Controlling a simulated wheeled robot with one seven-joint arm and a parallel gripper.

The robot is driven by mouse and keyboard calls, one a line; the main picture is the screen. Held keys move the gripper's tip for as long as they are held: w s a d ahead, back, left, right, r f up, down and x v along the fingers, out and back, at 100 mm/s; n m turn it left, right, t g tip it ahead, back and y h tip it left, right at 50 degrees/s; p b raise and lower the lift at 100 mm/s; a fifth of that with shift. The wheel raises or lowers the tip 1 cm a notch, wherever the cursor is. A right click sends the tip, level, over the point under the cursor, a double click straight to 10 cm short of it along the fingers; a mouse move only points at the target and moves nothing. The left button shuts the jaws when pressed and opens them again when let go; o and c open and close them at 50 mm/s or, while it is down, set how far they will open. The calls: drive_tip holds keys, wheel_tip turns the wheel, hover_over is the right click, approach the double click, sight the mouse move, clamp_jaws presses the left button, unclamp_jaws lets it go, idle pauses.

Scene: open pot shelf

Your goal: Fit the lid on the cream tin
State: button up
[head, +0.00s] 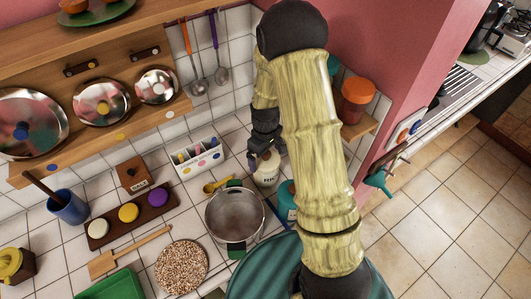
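The cream tin (266,174), with dark lettering on its front, stands upright on the white tiled counter, right of the steel pot. My gripper (266,151) is right at the top of this tin, with dark fingers around its upper end. My arm and the fingers cover much of the tin's top. I cannot tell whether a lid is between the fingers or on the tin, or whether the fingers touch. A brown wooden holder (112,238) on the left carries a cream disc (98,229), a yellow disc (128,212) and a purple disc (158,197), which may be lids.
A steel pot (234,216) stands left of the tin. A teal tin (287,202) is close in front, partly hidden by my arm. A white caddy (199,157) stands behind-left. An orange-topped jar (358,95) is on a ledge at right.

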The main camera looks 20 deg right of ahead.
drive_tip(key=shift+w+r, duration=0.15)
drive_tip(key=shift+r, duration=0.45)
wheel_tip(320, 180, up, 16)
drive_tip(key=b, duration=0.3)
idle(0.7)
drive_tip(key=s+f+m+t, duration=0.2)
drive_tip(key=s+f+m, duration=0.2)
drive_tip(key=s, duration=1)
drive_tip(key=m, duration=0.2)
drive_tip(key=shift+s+f+m+t, duration=0.2)
drive_tip(key=shift+s+m+t, duration=0.1)
